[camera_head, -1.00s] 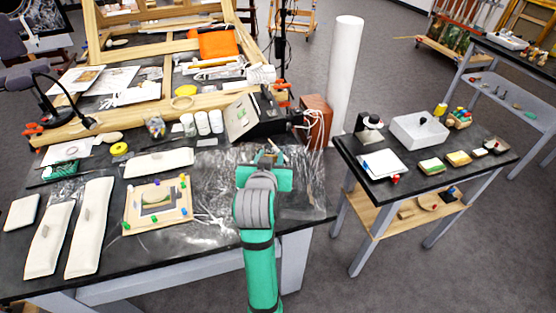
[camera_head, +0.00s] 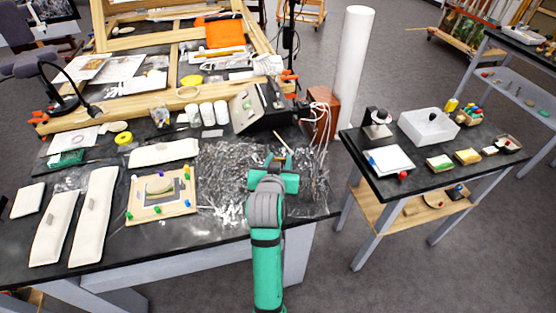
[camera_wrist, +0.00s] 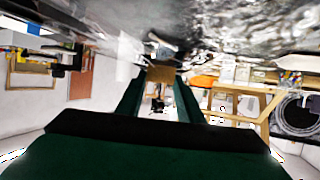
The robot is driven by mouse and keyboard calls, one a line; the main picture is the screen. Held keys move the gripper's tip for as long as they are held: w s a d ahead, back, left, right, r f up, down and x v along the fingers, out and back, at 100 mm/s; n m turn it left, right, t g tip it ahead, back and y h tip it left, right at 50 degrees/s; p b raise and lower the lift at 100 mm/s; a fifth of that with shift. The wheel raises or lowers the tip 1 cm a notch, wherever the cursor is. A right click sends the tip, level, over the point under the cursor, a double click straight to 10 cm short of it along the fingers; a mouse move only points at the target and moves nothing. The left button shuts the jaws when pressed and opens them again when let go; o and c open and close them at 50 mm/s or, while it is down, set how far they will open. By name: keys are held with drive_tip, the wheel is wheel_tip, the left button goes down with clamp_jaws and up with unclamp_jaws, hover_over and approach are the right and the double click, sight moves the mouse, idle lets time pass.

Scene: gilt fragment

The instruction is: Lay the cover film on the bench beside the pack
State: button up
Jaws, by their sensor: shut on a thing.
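The pack is a pale wooden board (camera_head: 150,214) with a framed picture and coloured pins, lying on the dark bench. The cover film (camera_head: 222,180) is clear, shiny and crinkled. It spreads over the bench just right of the pack, close to its right edge. My gripper (camera_head: 273,159) is at the film's right part, low over the bench, and shut on the film. In the wrist view the film (camera_wrist: 240,35) stretches across the top, beyond my fingers (camera_wrist: 160,82). My arm hides part of the film, and the exact grip spot is hard to see.
Cream padded weights (camera_head: 93,215) lie left of the pack, and another (camera_head: 163,153) lies behind it. White jars (camera_head: 206,113) and a black-and-grey device (camera_head: 262,104) stand behind the film. A side table (camera_head: 425,178) with small items stands to the right, across a gap.

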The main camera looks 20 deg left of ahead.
drive_tip(key=shift+a+f, duration=0.1)
drive_tip(key=shift+f, duration=0.5)
drive_tip(key=o, duration=1.3)
drive_tip(key=shift+r, duration=0.15)
